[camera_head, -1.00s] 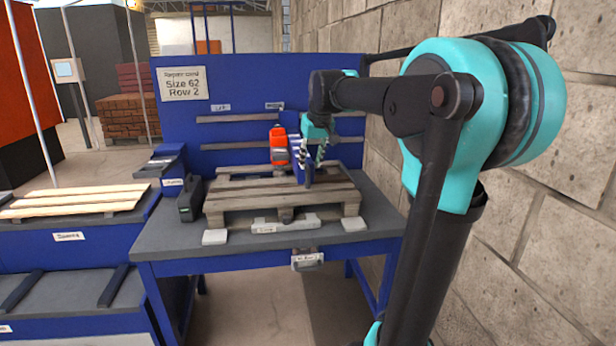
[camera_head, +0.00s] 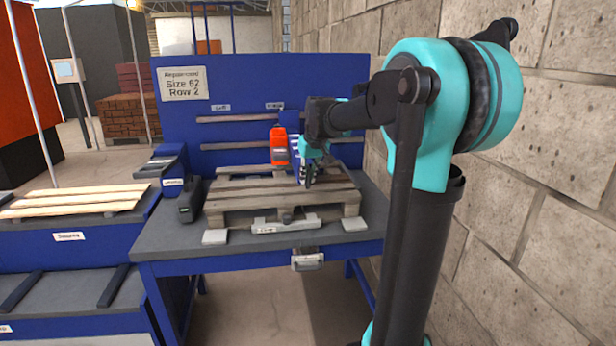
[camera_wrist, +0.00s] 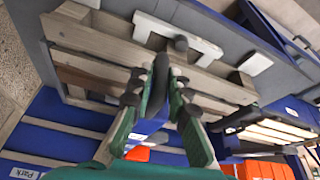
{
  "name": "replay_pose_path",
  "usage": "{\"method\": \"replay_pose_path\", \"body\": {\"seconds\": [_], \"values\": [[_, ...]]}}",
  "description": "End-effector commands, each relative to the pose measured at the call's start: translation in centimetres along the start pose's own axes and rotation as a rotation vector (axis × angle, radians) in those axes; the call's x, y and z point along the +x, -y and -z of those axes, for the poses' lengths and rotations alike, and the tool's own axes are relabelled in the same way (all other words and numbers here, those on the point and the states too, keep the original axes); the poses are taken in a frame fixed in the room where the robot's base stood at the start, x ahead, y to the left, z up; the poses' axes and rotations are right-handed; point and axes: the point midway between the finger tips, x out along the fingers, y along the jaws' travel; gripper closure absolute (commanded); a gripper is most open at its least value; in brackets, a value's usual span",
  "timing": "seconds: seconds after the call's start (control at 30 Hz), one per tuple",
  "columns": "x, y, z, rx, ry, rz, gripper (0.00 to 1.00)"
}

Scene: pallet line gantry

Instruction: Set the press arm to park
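The press arm (camera_head: 296,148) is a blue arm reaching from the blue back panel over the wooden pallet, right of an orange-red unit (camera_head: 279,143). In the wrist view its dark rounded handle (camera_wrist: 154,92) lies between my fingers. My gripper (camera_head: 306,177) is over the pallet, at the front end of the press arm. In the wrist view my gripper (camera_wrist: 160,78) has its fingertips close in on both sides of the handle and looks shut on it. A "Park" label (camera_head: 275,105) is on the panel above; it also shows in the wrist view (camera_wrist: 24,173). My gripper hides part of the press arm.
A "Left" label (camera_head: 221,107) is on the panel. A block wall (camera_head: 560,200) closes the right side.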

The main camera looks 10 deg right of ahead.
Motion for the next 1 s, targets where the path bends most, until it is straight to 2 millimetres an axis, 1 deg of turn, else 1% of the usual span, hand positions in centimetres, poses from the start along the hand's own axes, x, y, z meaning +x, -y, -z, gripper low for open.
{"method": "replay_pose_path", "body": {"seconds": [0.03,0.1,0.47,0.57,0.63,0.77,0.87,0.97,1.0], "values": [[0.0,0.0,0.0,0.000,0.000,0.000,0.93],[0.0,0.0,0.0,0.000,0.000,0.000,1.00],[0.0,0.0,0.0,0.000,0.000,0.000,1.00],[-0.1,-0.3,-0.1,0.001,0.000,-0.001,1.00],[-0.1,-0.9,-0.2,0.003,0.000,-0.001,1.00],[-0.3,-3.0,-0.5,0.005,0.000,-0.004,1.00],[-0.5,-5.4,-1.0,0.006,0.000,-0.004,1.00],[-0.7,-8.5,-1.6,0.008,0.001,-0.005,1.00],[-0.8,-9.9,-1.8,0.008,0.001,-0.005,1.00]]}}
